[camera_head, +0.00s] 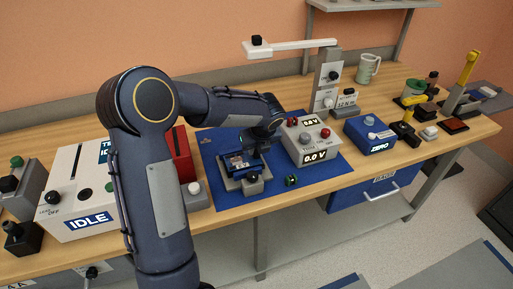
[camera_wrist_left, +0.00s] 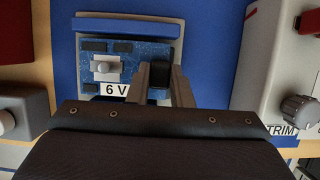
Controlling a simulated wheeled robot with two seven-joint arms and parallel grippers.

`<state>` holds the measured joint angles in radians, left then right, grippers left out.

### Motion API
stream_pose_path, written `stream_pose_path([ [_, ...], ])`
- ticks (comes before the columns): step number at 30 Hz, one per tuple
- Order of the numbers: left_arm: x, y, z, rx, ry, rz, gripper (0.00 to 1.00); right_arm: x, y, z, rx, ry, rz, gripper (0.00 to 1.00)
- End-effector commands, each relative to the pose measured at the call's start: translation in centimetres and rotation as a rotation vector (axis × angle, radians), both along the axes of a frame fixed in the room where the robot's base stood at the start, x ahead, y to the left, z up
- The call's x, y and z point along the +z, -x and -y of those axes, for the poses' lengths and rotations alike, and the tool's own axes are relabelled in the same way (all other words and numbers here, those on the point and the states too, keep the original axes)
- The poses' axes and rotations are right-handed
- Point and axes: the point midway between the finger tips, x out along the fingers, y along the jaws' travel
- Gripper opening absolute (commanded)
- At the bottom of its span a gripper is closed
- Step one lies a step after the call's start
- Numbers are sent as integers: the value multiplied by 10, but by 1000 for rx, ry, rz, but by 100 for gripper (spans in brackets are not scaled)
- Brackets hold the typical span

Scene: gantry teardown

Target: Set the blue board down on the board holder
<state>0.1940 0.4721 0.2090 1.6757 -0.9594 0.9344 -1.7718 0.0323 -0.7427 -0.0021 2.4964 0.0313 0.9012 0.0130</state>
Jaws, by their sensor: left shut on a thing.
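The blue board (camera_wrist_left: 126,47) carries dark blocks, a grey knob and a "6 V" label. It also shows in the head view (camera_head: 237,161) under my left gripper (camera_head: 257,146). In the wrist view my left gripper (camera_wrist_left: 160,82) is shut on a black block at the board's right side. The grey board holder (camera_wrist_left: 125,22) shows around the board's edge. In the head view the holder (camera_head: 229,184) is beneath the board on the blue mat. The board lies over the holder; I cannot tell whether it is fully seated. My right gripper is out of view.
A meter box reading "0.0 V" (camera_head: 311,145) stands right of the holder on the blue mat (camera_head: 325,172). A small dark green part (camera_head: 291,181) lies in front. A red block (camera_head: 178,153) and an "IDLE" box (camera_head: 75,190) stand left. A lamp arm (camera_head: 295,46) overhangs behind.

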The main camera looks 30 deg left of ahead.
Motion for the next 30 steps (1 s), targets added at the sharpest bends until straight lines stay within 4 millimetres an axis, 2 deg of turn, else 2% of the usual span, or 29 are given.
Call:
stream_pose_path([
  [14,-7,0,0,-1,0,0,0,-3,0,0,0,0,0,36],
  [15,-6,0,0,-1,-1,0,23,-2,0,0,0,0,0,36],
  [20,-6,0,0,0,0,0,44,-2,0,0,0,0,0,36],
  [30,-2,1,1,0,0,1,44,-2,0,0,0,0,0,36],
])
